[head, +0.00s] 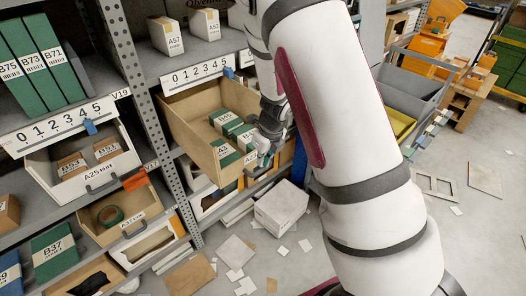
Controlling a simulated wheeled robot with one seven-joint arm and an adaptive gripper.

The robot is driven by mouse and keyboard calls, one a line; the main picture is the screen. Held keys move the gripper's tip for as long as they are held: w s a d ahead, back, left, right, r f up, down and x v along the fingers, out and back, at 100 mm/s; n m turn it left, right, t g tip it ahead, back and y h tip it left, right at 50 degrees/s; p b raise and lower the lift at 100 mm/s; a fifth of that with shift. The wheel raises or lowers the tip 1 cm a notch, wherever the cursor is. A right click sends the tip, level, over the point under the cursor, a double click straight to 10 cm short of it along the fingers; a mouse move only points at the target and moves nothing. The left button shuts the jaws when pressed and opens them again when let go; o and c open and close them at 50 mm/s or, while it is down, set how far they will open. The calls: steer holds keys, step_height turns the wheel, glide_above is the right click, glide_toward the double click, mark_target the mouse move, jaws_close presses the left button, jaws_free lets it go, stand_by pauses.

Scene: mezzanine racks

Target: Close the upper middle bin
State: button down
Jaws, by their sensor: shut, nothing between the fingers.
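A tan bin (183,125) stands pulled out of the middle rack bay, below a 0-to-5 scale strip. It looks like the upper middle bin, and its top is open. Several green-and-white boxes (224,119) lie inside it. My gripper (264,153) is shut and empty at the right front part of the bin. My arm hides the bin's right side, and I cannot tell whether the fingers touch the bin.
A white bin (97,188) with brown boxes juts out at the left, above a tan bin (106,240) holding a green roll. A rack post (150,110) stands between the bays. A white box (282,207) and loose sheets lie on the floor.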

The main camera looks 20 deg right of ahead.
mark_target(252, 159)
steer(key=w+f, duration=0.1)
steer(key=f, duration=0.1)
steer(key=w+a+f, duration=0.1)
steer(key=w, duration=0.1)
steer(key=shift+w+a+f, duration=0.1)
steer(key=shift+f, duration=0.25)
steer(key=shift+w+a+p, duration=0.15)
steer(key=shift+w+p, duration=0.15)
steer(key=shift+w, duration=0.4)
